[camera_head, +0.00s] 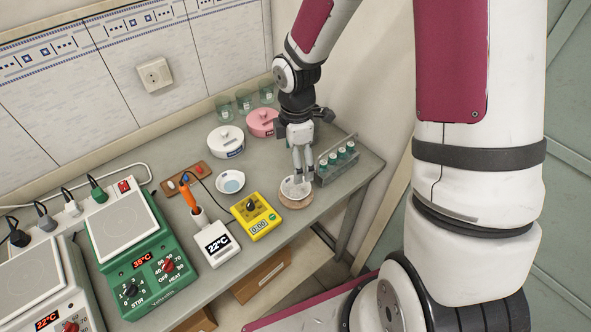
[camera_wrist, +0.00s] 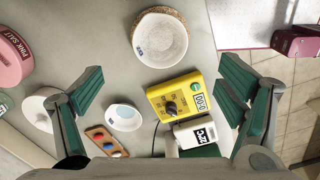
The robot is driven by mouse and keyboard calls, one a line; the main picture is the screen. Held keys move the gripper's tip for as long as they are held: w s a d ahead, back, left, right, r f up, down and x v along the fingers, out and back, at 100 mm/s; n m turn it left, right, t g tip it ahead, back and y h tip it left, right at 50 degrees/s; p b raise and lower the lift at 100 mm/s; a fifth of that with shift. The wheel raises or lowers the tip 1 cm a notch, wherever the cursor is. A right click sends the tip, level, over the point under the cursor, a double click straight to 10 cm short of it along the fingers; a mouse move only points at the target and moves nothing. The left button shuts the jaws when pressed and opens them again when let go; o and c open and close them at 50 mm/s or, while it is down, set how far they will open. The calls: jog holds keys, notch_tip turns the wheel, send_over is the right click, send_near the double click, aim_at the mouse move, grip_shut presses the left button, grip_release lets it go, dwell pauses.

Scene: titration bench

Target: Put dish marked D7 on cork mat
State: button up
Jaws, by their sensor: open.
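A white dish (camera_head: 292,187) rests on the round cork mat (camera_head: 298,204) near the bench's right end. The wrist view shows the same dish (camera_wrist: 160,42) with a small mark too small to read, and a rim of the cork mat (camera_wrist: 158,10) beyond it. A second white dish (camera_head: 230,182) with a pale blue inside stands to the left; it also shows in the wrist view (camera_wrist: 124,117). I cannot read D7 on either dish. My gripper (camera_head: 303,176) is open and empty at the dish on the mat; its spread fingers (camera_wrist: 162,72) hold nothing.
A rack of vials (camera_head: 337,163) stands close right of the mat. A yellow timer (camera_head: 255,215) lies left of it. A pink jar (camera_head: 262,122), a white jar (camera_head: 226,141) and several glasses stand behind. Hotplates (camera_head: 140,250) fill the left.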

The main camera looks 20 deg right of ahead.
jog(key=s+d+r+m+t+h, duration=0.1)
jog(key=s+r+m, duration=0.25)
jog(key=r, duration=0.55)
jog(key=s+d+r+m+t, duration=0.1)
jog(key=s+r+m+t, duration=0.3)
jog(key=r, duration=0.6)
jog(key=s+a+r+m+y, duration=0.1)
jog(key=s+a+r+m, duration=0.1)
jog(key=s+r+m, duration=0.7)
jog(key=shift+s+t, duration=0.3)
jog(key=shift+s, duration=0.6)
jog(key=shift+w+m, duration=0.1)
jog(key=shift+m, duration=0.15)
